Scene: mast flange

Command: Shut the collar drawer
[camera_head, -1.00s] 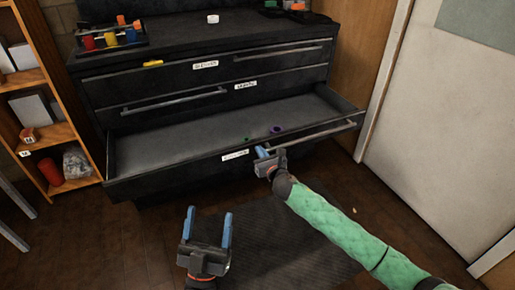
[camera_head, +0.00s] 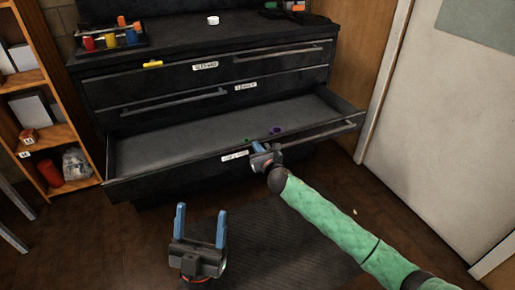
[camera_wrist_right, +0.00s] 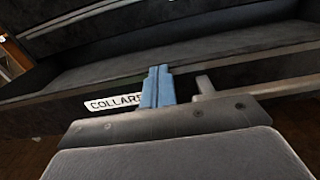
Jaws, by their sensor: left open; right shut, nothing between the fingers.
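The collar drawer (camera_head: 150,190) is the lowest drawer in view of the dark cabinet and stands pulled out. Its label (camera_wrist_right: 112,103) reads "COLLAR" in the right wrist view, the end hidden by my fingers. Its bar handle (camera_head: 325,131) shows on the right part of its front. My right gripper (camera_head: 258,147) is shut and empty, its fingertips at the drawer front between label and handle. I cannot tell whether they touch it. In the right wrist view its blue fingers (camera_wrist_right: 158,88) overlap the front's top edge. My left gripper (camera_head: 201,211) is open and empty, low in front of the drawer.
A purple ring (camera_head: 277,130) and a small green item lie inside the drawer near its front. The upper drawers look shut. An orange shelf (camera_head: 50,137) stands left, a pale door (camera_head: 440,130) right. A dark mat (camera_head: 290,245) lies on the floor.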

